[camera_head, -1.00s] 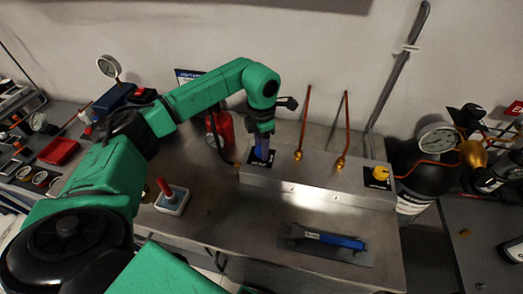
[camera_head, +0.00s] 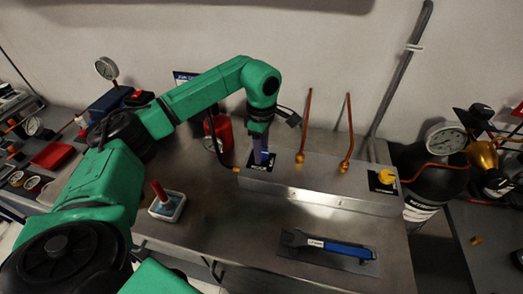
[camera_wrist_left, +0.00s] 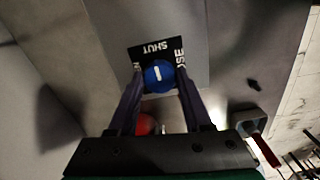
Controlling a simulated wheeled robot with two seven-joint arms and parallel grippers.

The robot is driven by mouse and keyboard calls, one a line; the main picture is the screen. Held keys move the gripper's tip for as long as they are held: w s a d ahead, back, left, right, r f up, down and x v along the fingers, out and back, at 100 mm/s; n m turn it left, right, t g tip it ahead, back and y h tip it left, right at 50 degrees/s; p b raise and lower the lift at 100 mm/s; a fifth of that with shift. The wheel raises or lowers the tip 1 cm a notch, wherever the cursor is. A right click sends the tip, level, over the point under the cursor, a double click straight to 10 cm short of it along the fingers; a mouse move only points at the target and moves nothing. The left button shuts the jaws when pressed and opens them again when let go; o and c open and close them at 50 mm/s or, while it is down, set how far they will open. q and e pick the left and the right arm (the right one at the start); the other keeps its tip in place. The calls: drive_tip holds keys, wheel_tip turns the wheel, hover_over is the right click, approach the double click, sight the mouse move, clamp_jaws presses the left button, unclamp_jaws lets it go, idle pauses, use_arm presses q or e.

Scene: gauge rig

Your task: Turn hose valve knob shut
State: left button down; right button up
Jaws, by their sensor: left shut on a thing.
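The blue valve knob (camera_wrist_left: 158,76) with a white line on top shows in the left wrist view, on a black label plate (camera_wrist_left: 150,52) marked SHUT. The white line points toward the word SHUT. My left gripper (camera_wrist_left: 158,84) has one finger on each side of the knob and is shut on it. In the head view my left gripper (camera_head: 260,158) reaches straight down at the left end of the steel manifold box (camera_head: 320,190), where it mostly hides the knob. My right gripper is not in view.
Two copper pipes (camera_head: 349,130) rise from the box, with a yellow knob (camera_head: 386,176) at its right end. A red canister (camera_head: 218,132) stands close behind my left wrist. A blue-handled tool (camera_head: 335,247) lies in front.

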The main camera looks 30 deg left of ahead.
use_arm(q)
drive_tip(key=shift+w+r, duration=0.1)
drive_tip(key=shift+r, duration=0.05)
idle(0.4)
drive_tip(key=shift+c, duration=1.7)
unclamp_jaws()
wheel_tip(320, 180, up, 14)
drive_tip(key=shift+r, duration=0.25)
